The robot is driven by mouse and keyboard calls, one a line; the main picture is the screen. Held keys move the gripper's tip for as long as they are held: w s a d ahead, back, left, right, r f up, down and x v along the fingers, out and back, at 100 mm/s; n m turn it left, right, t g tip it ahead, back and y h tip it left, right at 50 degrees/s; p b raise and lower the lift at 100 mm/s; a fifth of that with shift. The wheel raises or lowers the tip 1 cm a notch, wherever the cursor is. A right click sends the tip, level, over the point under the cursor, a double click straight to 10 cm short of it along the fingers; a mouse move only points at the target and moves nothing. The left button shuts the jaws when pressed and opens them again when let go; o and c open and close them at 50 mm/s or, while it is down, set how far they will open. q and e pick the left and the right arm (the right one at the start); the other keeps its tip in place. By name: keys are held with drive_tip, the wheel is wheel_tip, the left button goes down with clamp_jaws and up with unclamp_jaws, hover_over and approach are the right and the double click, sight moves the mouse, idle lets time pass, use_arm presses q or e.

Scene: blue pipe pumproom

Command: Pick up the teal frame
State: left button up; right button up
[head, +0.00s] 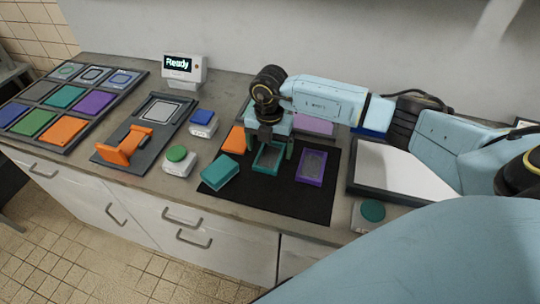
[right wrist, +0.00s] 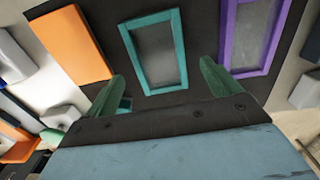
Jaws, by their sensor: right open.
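The teal frame (head: 264,172), a rectangular rim around a grey middle, lies flat on the black mat (head: 300,205). In the right wrist view the teal frame (right wrist: 149,17) lies ahead of the jaws. My right gripper (head: 270,148) is above it, pointing down, with its green fingers spread apart and nothing between them. In the right wrist view the right gripper's fingertips (right wrist: 163,72) show near the frame's near end, one toward each side. The head view does not show clearly how high they are above it. My left gripper is not in view.
A purple frame (head: 308,182) lies just right of the teal one. A teal block (head: 220,172) and an orange block (head: 234,140) are to the left. Green-topped (head: 177,154) and blue-topped (head: 203,117) button boxes stand farther left. A white-surfaced tray (head: 395,170) is at right.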

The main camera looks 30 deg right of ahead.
sight(270, 156)
wheel_tip(270, 156, down, 2)
drive_tip(key=shift+f, duration=0.35)
drive_tip(key=c, duration=1.1)
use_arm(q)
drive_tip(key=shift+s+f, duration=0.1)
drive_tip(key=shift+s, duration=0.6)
use_arm(e)
drive_tip(key=shift+r, duration=0.15)
